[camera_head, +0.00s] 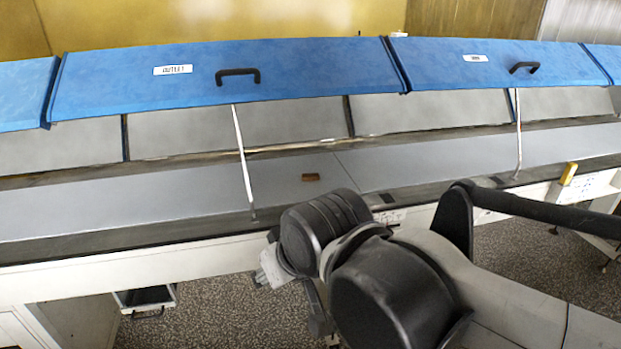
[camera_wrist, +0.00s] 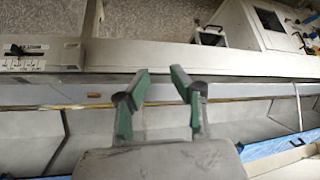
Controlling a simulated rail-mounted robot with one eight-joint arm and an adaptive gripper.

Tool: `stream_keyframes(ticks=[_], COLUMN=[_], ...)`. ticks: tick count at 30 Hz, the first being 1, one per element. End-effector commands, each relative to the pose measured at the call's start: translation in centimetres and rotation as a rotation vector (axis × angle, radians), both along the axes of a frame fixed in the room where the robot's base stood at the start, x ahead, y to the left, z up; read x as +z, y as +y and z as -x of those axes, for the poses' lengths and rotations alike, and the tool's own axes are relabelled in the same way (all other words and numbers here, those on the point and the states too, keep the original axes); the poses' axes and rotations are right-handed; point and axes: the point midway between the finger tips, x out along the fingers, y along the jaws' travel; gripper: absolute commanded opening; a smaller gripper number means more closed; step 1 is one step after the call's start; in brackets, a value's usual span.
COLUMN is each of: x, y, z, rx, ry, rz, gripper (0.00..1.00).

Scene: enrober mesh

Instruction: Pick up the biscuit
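The biscuit (camera_head: 311,177) is a small brown block lying on the grey belt (camera_head: 100,205), near the middle of the head view. In the wrist view a small brown block that looks like the biscuit (camera_wrist: 93,95) lies on the belt, left of the left finger. My gripper (camera_wrist: 161,73) has green-padded fingers that stand apart with nothing between them. It is off to the side of the biscuit and not touching it.
Raised blue covers with black handles (camera_head: 238,75) run along the back of the line. Thin metal struts (camera_head: 242,160) and (camera_head: 518,130) stand at the belt, one on each side of the biscuit. A yellow block (camera_head: 569,173) sits at the front edge, right. The belt around the biscuit is clear.

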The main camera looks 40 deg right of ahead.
Motion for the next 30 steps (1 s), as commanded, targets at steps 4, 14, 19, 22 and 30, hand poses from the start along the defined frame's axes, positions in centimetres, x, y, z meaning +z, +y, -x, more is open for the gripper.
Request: stream_keyframes(ticks=[4, 14, 19, 22, 30], x=[0.00, 0.00, 0.00, 0.00, 0.35], y=[0.00, 0.00, 0.00, 0.00, 0.01], z=[0.00, 0.00, 0.00, 0.00, -0.55], rx=[0.000, 0.000, 0.000, 0.000, -0.001], ry=[0.000, 0.000, 0.000, 0.000, 0.005], rz=[0.000, 0.000, 0.000, 0.000, -0.001], gripper=[0.22, 0.47, 0.70, 0.71, 0.71])
